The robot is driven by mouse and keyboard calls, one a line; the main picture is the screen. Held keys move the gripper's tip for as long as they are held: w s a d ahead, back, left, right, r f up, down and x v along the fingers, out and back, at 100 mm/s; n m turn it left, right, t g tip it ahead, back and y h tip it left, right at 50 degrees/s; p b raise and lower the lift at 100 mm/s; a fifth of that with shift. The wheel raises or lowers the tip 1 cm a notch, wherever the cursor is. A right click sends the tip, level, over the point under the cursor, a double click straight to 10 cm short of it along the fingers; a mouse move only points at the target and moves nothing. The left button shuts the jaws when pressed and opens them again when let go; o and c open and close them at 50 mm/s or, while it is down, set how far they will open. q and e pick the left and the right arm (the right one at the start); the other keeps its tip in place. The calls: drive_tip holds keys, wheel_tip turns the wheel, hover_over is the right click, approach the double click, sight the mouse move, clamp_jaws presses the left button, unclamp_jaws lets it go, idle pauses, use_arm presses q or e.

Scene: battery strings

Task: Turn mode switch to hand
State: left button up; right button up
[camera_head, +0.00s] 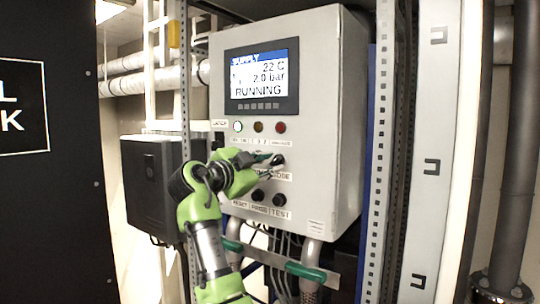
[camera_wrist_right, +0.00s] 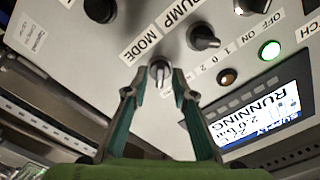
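The mode switch (camera_wrist_right: 160,72) is a small round grey knob beside the label "MODE" in the right wrist view. It also shows at the right of its row on the grey control panel (camera_head: 318,120) in the head view, partly beside my fingers. My right gripper (camera_wrist_right: 159,75) has its two green-grey fingertips on either side of this knob. I cannot tell whether they touch it. In the head view my right gripper (camera_head: 270,160) reaches the panel from the lower left. The setting labels of the mode switch are not readable. My left gripper is not in view.
The black pump switch (camera_wrist_right: 203,37) sits close to the mode switch. Indicator lamps (camera_head: 258,127) and a display (camera_head: 262,75) reading "RUNNING" are above; the green lamp is lit. Hoses (camera_head: 312,262) hang under the panel.

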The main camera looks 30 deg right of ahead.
drive_tip(key=shift+w+d, duration=0.1)
drive_tip(key=shift+d, duration=0.15)
clamp_jaws()
